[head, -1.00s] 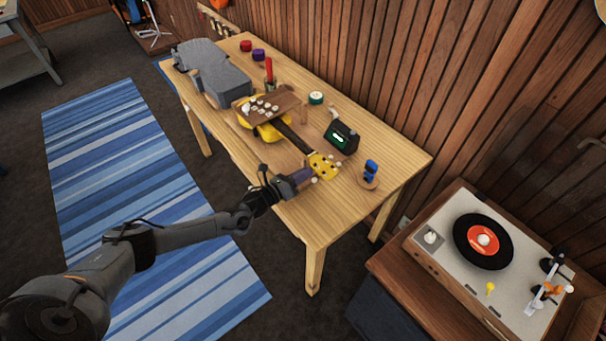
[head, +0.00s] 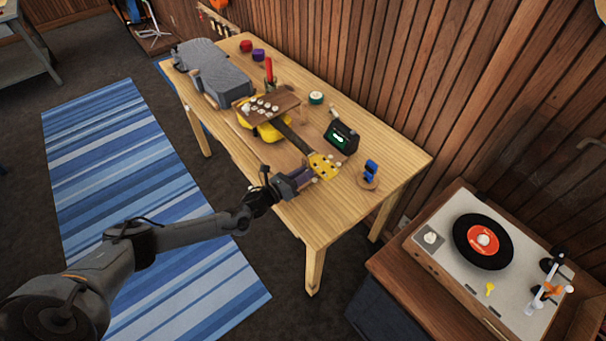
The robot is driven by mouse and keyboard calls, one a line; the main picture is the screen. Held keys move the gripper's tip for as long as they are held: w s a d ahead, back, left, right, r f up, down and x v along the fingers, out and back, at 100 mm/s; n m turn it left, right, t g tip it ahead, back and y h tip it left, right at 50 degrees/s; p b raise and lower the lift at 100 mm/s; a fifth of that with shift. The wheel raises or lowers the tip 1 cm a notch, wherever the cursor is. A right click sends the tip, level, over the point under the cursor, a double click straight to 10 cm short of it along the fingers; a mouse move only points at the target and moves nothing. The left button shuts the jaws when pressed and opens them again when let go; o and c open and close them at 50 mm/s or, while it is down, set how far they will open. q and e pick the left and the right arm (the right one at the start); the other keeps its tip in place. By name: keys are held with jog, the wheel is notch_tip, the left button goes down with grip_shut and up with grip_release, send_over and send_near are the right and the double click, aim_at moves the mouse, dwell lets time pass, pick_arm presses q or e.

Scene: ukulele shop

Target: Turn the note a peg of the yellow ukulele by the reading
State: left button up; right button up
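The yellow ukulele lies on the wooden table, its yellow body (head: 271,133) partly under a brown board and its dark neck (head: 297,143) running toward the front right. Its yellow headstock (head: 323,166) has small pale pegs along its edges. A dark tuner (head: 341,137) with a lit green display stands behind the headstock; the reading is too small to make out. My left gripper (head: 307,181) is at the near side of the headstock, close to a peg. Whether its fingers touch or hold the peg cannot be told. My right gripper is not in view.
The brown board (head: 275,104) carries several small white pieces. A grey case (head: 213,72) lies at the table's far left. A blue item on a round wooden base (head: 370,175) stands right of the headstock. A record player (head: 452,242) stands apart at the right.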

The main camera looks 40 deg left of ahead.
pick_arm(q)
jog(key=shift+o, duration=0.7)
jog(key=shift+s, duration=0.15)
jog(key=shift+s+a, duration=0.15)
jog(key=shift+s, duration=0.15)
jog(key=p+v, duration=0.1)
jog(key=v, duration=0.7)
jog(key=shift+s, duration=0.4)
jog(key=shift+s+a, duration=0.15)
jog(key=shift+s, duration=0.4)
